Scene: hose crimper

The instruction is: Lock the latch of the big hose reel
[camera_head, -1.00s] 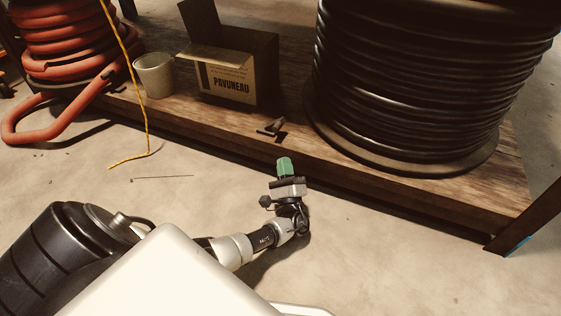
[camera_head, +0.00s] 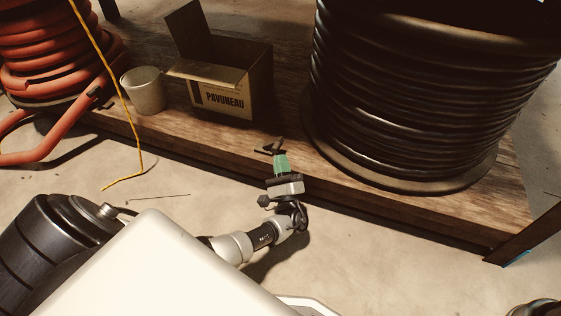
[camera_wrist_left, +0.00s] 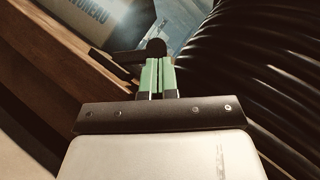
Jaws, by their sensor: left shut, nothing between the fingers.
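The big hose reel (camera_head: 420,100), wound with thick black hose, stands on the wooden platform; its coils also fill the right of the left wrist view (camera_wrist_left: 245,65). A small dark latch handle (camera_head: 268,148) sits on the platform to the left of the reel's base. In the left wrist view the latch (camera_wrist_left: 155,48) shows as a dark bar with a round end. My left gripper (camera_head: 280,157) has green fingers, shut and empty, right at the latch. In the left wrist view its fingertips (camera_wrist_left: 158,62) are just below the round end; I cannot tell whether they touch.
A cardboard box (camera_head: 222,97) and a pale bucket (camera_head: 147,92) stand on the wooden platform (camera_head: 200,142). A red hose coil (camera_head: 45,50) and a hanging yellow cord (camera_head: 125,110) are at the left. Floor in front of the platform is mostly clear.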

